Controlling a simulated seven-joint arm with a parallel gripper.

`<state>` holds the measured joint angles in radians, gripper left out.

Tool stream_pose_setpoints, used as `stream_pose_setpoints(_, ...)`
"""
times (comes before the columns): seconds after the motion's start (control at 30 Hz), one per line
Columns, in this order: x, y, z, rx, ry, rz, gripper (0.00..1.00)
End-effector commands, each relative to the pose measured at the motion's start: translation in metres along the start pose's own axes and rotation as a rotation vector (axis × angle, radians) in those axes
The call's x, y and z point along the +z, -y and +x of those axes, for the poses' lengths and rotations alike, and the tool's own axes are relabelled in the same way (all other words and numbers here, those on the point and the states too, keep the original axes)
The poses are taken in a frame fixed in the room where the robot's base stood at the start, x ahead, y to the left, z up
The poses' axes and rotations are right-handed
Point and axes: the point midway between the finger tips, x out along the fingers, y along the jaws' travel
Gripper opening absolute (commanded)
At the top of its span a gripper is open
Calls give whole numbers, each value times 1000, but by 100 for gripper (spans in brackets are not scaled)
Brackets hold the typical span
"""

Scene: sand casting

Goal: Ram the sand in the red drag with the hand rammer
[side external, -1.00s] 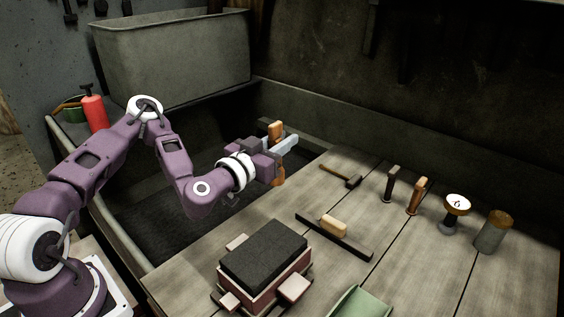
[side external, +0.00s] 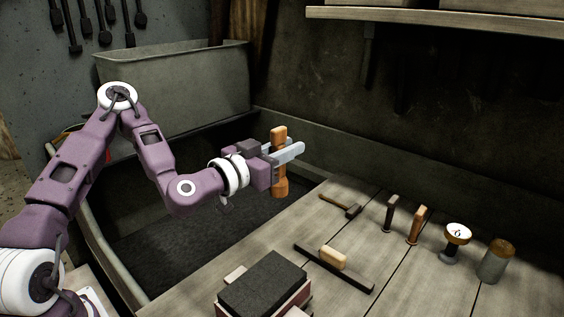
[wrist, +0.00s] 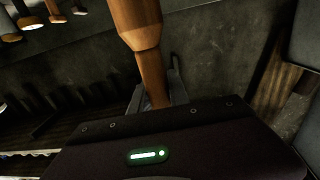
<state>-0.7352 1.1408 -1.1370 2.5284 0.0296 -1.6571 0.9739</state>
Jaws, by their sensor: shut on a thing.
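The wooden hand rammer (side external: 279,186) is upright in my gripper (side external: 284,152), which is shut on its shaft. It is held in the air over the dark sand pit, up and beyond the drag in the side view. In the wrist view the rammer (wrist: 138,22) rises from between the fingers of my gripper (wrist: 158,92). The red drag (side external: 292,304) stands on the bench at the bottom of the side view, heaped with dark sand (side external: 262,281). Its lower part is cut off by the frame edge. The rammer is well apart from the sand.
A strike-off bar (side external: 350,277) with a pale wooden handle lies behind the drag. A small hammer (side external: 352,210) and several standing tools, including a round dial-topped one (side external: 458,234), are along the bench's far right. A large grey bin (side external: 175,90) stands behind the pit.

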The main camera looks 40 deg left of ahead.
Motion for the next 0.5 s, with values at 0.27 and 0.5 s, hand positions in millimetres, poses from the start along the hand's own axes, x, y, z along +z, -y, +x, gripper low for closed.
stream_pose_setpoints(0.27, -54, -34, -23, 238, -7, 13, 0)
stream_pose_setpoints(0.5, -81, -69, -55, 502, -6, 19, 0)
